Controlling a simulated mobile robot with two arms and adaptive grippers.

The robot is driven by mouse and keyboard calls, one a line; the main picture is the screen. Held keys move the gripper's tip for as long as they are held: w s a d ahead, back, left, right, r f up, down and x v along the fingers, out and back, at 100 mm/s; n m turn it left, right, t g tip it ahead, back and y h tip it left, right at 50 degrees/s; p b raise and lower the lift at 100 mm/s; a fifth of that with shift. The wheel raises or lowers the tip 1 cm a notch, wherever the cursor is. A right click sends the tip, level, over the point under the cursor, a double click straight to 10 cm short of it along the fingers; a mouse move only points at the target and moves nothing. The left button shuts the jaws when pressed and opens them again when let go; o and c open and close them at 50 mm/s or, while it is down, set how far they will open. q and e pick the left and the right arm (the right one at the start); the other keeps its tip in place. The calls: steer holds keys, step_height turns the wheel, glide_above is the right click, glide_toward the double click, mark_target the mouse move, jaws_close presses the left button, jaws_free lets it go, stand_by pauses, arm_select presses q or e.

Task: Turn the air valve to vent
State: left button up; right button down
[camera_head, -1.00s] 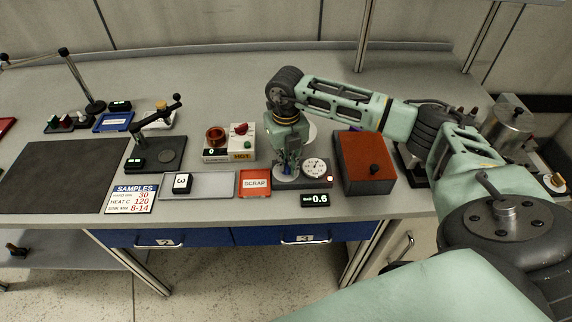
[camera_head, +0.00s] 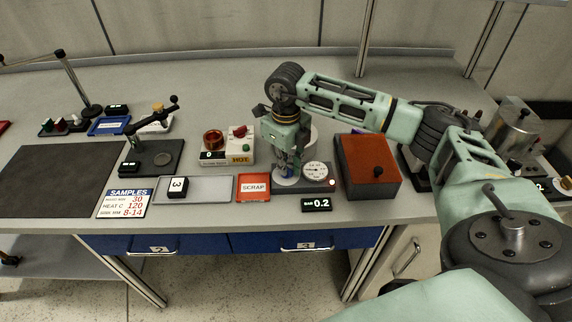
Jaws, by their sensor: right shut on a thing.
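My right gripper (camera_head: 287,168) points down at the drum pump station and is shut on the air valve, which its fingers mostly hide. The valve's exact angle cannot be made out. A round white gauge (camera_head: 315,171) stands just right of the fingers on a dark base. In front of it a small black display (camera_head: 316,204) reads BAR 0.2. A small lit lamp (camera_head: 332,182) sits beside the gauge. My left gripper is out of view.
A red-topped box (camera_head: 368,160) with a black knob stands close right of the gauge. A red SCRAP tray (camera_head: 253,187), a grey tray (camera_head: 215,190) and a HOT heater unit (camera_head: 240,146) lie to the left. A dark mat (camera_head: 55,180) is further left.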

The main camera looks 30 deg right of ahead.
steer(key=c, duration=1.8)
jaws_free()
steer(key=shift+c, duration=0.2)
step_height(320, 180, up, 12)
